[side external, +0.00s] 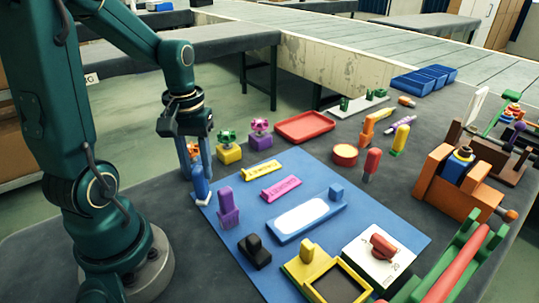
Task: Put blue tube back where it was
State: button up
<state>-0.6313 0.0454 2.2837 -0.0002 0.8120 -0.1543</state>
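A blue tube (200,187) stands roughly upright at the left corner of the blue mat (240,205), with a small pale patch at its foot. My gripper (198,168) points down over it, with one finger on each side of its upper part. The fingers are spaced apart. I cannot tell whether they press on the tube or whether its foot touches the surface.
A purple piece (228,208) stands just right of the tube, and a black piece (254,251) is nearer. Yellow (229,150) and purple (261,136) blocks with knobs stand behind. A red tray (306,127) lies further back. Dark table is bare at the left front.

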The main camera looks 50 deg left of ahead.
dwell(0.3)
jog(key=o, duration=0.6)
jog(key=shift+c, duration=0.2)
jog(key=c, duration=0.3)
jog(key=shift+r, duration=2.5)
